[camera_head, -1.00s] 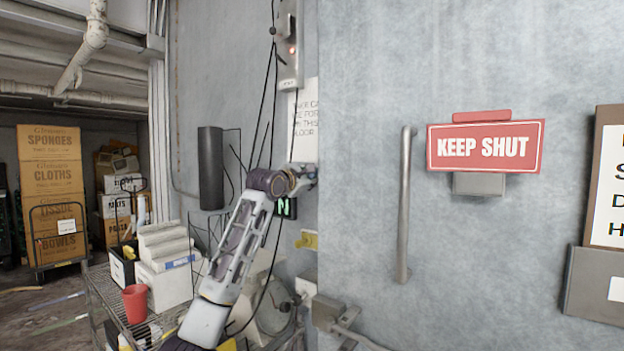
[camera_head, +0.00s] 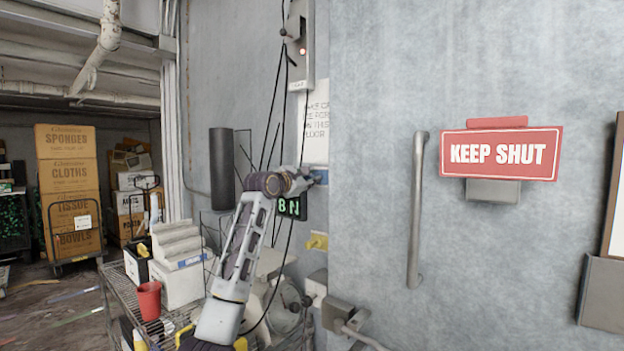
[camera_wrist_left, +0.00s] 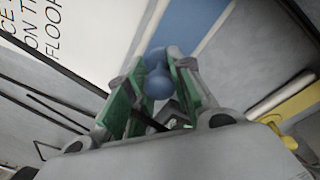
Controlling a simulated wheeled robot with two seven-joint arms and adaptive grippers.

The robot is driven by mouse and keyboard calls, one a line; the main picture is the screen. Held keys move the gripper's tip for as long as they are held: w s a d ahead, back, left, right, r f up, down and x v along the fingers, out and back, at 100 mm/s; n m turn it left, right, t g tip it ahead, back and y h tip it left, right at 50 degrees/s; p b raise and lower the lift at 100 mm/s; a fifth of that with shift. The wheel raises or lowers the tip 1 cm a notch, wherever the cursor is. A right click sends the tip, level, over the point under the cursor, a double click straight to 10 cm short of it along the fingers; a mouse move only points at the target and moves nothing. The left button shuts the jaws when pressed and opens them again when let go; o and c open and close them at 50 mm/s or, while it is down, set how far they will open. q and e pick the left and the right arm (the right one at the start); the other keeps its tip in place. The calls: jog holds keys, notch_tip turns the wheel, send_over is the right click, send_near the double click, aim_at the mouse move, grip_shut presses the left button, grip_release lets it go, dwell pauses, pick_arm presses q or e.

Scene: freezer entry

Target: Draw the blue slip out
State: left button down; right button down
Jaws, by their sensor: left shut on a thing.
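My left gripper (camera_head: 306,182) is at the wall beside the large grey door, just under the white notice. A small blue patch of the slip (camera_head: 321,177) shows at its fingertips. In the left wrist view my left gripper (camera_wrist_left: 157,85) is shut on a rounded blue piece (camera_wrist_left: 157,82) between its green-sided fingers. A flat blue panel (camera_wrist_left: 190,28) lies just beyond it, beside the white notice. I cannot tell how far the blue piece is in or out of its place. My right gripper is not in view.
The grey door carries a long vertical handle (camera_head: 417,210) and a red KEEP SHUT sign (camera_head: 500,153). A yellow fitting (camera_head: 317,242) is below the gripper. Dark cables (camera_head: 268,120) hang close to the arm. A wire cart with a red cup (camera_head: 149,300) stands at the lower left.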

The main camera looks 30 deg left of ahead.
pick_arm(q)
jog(key=c, duration=1.2)
grip_release()
jog(key=shift+s+d, duration=0.15)
jog(key=shift+s, duration=2.85)
jog(key=shift+s+d, duration=0.1)
jog(key=shift+s, duration=2.9)
